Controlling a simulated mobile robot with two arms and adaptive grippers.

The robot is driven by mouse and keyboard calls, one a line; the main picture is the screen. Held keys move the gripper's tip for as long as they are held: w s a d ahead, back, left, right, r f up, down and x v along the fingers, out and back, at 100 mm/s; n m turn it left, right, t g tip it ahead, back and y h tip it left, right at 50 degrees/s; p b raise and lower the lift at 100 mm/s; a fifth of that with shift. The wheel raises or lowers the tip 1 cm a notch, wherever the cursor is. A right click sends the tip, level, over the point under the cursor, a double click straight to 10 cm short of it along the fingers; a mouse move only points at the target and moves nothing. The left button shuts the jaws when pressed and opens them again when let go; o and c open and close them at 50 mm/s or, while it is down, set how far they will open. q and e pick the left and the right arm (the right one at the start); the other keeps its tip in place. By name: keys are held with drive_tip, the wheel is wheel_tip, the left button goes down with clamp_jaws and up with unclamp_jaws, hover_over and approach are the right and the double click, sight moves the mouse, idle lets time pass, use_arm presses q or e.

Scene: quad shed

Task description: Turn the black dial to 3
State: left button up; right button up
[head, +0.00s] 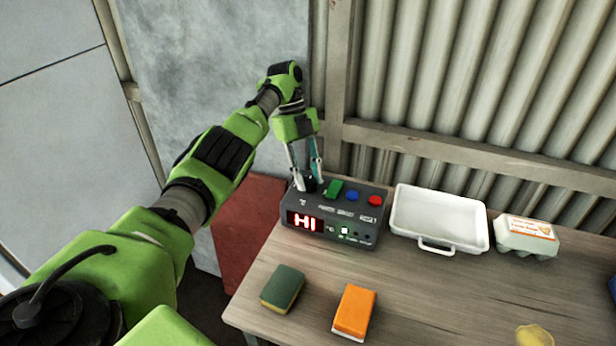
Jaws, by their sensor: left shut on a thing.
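A dark grey control box (357,225) stands at the back left of the wooden table. Its lit red display (305,222) reads "HI". The black dial (311,186) is on the box's top at the left end, mostly hidden by my fingers. My left gripper (308,183) points down from above and is shut on the dial. The number the dial points to cannot be read. A green switch (334,188), a blue button (352,196) and a red button (375,200) sit to the right of the dial. My right gripper is not in view.
A white tray (437,243) and an egg carton (526,236) stand right of the box. A corrugated wall closes the back. The table's middle right is clear.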

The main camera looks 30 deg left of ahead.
sight(309, 179)
use_arm(q)
drive_tip(key=o, duration=1.1)
drive_tip(key=shift+r, duration=4.95)
drive_tip(key=shift+d, duration=0.1)
